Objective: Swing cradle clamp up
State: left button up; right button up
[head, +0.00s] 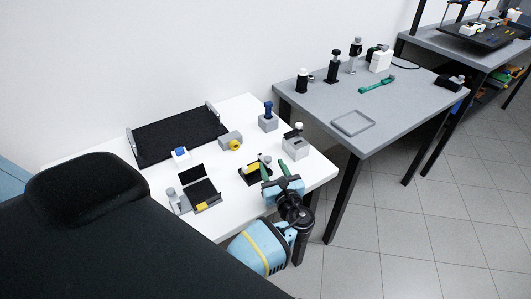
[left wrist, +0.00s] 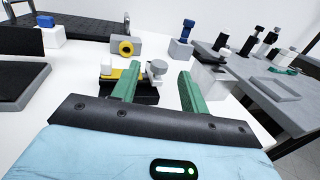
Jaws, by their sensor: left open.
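What I take to be the cradle is a small black base (head: 250,178) near the front of the white table. A yellow clamp arm (left wrist: 119,73) lies low across it, with a white knob (left wrist: 106,66) at its left end and a grey round part (left wrist: 156,68) at its right. My left gripper (head: 274,168) is open just in front and to the right of it, its green fingers apart. In the left wrist view the left finger overlaps the yellow arm; the grey round part shows between the fingers. Contact cannot be told. My right gripper is not in view.
A grey block with a yellow ring (head: 231,141) and a grey block with a blue knob (head: 268,118) stand behind. A light grey box (head: 296,147) stands close right of the gripper. An open black case (head: 200,193) lies left. A grey table (head: 415,105) adjoins.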

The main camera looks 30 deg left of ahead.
aim_at(267, 156)
pick_arm(q)
jog(key=x, duration=0.6)
jog(key=shift+w+a, duration=0.3)
jog(key=shift+a, duration=0.15)
